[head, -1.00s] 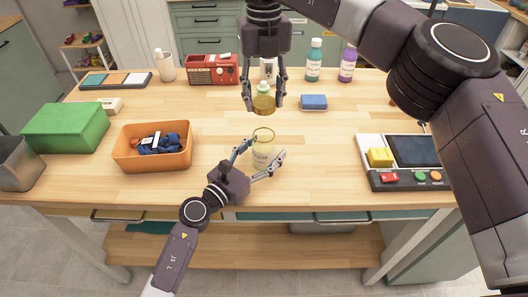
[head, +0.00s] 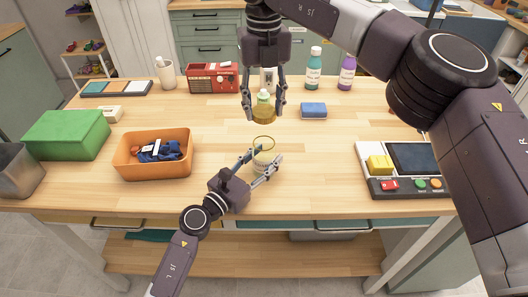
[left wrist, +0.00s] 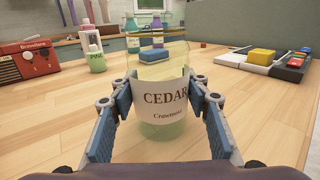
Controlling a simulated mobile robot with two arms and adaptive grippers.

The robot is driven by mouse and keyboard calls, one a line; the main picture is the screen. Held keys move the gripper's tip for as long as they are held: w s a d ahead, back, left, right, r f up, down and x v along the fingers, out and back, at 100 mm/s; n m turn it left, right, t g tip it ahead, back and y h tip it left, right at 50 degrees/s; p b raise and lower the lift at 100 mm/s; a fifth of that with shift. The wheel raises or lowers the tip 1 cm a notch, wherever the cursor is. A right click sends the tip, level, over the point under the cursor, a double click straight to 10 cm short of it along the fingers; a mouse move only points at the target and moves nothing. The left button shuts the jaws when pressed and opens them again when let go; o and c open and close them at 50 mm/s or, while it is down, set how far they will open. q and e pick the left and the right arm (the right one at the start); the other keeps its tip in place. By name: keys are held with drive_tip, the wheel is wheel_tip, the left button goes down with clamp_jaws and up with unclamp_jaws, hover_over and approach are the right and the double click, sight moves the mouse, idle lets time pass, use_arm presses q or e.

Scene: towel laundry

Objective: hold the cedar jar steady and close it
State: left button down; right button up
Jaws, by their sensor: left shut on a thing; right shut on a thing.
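The cedar jar (head: 264,146) is clear glass with a white label and some green at the bottom. It stands upright and open-topped on the table near the front. In the left wrist view the jar (left wrist: 162,128) shows its "CEDAR" label facing me. My left gripper (head: 268,156) is shut on the jar, one finger on each side; its fingers also show in the left wrist view (left wrist: 160,82). My right gripper (head: 264,109) points down and is shut on an amber lid (head: 263,115), which appears beyond the jar and above the table, apart from the rim.
A blue sponge (head: 313,110), teal bottle (head: 313,70) and purple bottle (head: 347,74) are beyond. An orange bin (head: 153,168) is left, a control panel (head: 400,189) right. Table around the jar is clear.

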hover_over(264, 132)
drive_tip(key=s, duration=0.2)
drive_tip(key=shift+s+f, duration=0.15)
drive_tip(key=shift+f, duration=2.25)
drive_tip(key=shift+f, duration=0.85)
drive_tip(key=shift+f, duration=0.6)
drive_tip(key=m, duration=2.7)
